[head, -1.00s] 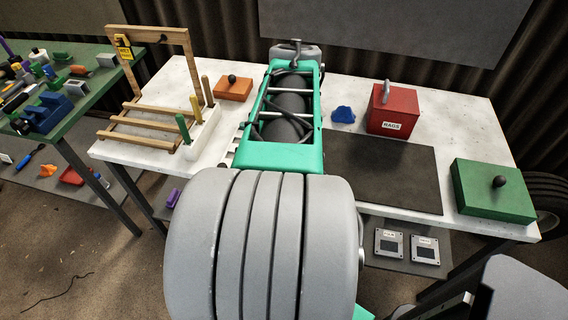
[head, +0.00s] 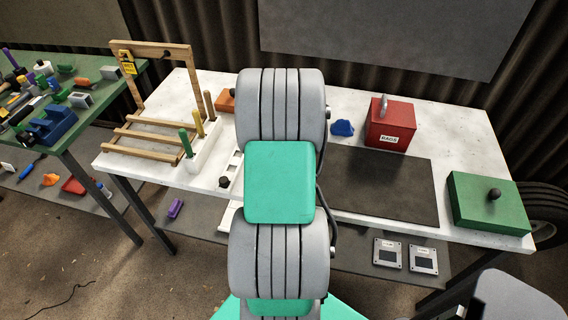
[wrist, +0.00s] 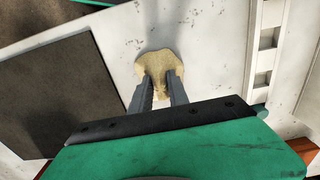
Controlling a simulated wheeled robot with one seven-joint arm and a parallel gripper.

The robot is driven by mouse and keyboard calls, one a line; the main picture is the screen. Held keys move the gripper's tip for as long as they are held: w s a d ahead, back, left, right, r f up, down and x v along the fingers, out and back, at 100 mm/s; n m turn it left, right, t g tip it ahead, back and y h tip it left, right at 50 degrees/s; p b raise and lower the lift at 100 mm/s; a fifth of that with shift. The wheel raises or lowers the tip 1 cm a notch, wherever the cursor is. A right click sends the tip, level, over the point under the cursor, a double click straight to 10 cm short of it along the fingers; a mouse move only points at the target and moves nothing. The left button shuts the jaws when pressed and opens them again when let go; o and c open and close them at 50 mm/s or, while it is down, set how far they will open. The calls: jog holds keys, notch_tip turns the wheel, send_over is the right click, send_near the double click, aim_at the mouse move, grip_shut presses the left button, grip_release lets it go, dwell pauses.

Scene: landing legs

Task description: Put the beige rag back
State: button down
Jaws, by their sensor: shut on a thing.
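The beige rag (wrist: 160,68) is a crumpled lump at the fingertips in the wrist view. My gripper (wrist: 160,88) is shut on it, with a finger on either side. The white table top is behind the rag; I cannot tell whether they touch. In the head view my own arm hides the gripper and the beige rag. A red box (head: 390,128) with a handle on top and a label that seems to read RAGS stands at the back of the white table (head: 460,120). A blue rag (head: 342,128) lies left of the box.
A dark mat (head: 375,185) lies in front of the red box; it also shows in the wrist view (wrist: 50,90). A green box (head: 488,203) with a black knob stands at the right end. A wooden frame (head: 150,130) and a white holder (head: 205,145) with upright handles stand left.

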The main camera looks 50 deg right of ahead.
jog(key=shift+f, duration=0.1)
jog(key=c, duration=1.3)
grip_release()
jog(key=shift+o, duration=0.2)
notch_tip(320, 180, up, 12)
jog(key=b, duration=0.1)
jog(key=w+a+r+n+t, duration=0.1)
jog(key=w+a+r+n, duration=0.15)
jog(key=a, duration=0.45)
jog(key=w+a+r+n, duration=0.1)
jog(key=w+a+n, duration=0.1)
jog(key=w+a, duration=0.3)
jog(key=s+a+n+t, duration=0.1)
jog(key=a+n, duration=0.3)
jog(key=a, duration=0.8)
jog(key=s+a+f+n+t, duration=0.1)
jog(key=s+a+n, duration=0.2)
jog(key=a, duration=0.9)
jog(key=shift+s+n+t, duration=0.3)
jog(key=shift+s+n, duration=0.05)
jog(key=shift+n, duration=0.7)
jog(key=shift+f, duration=0.1)
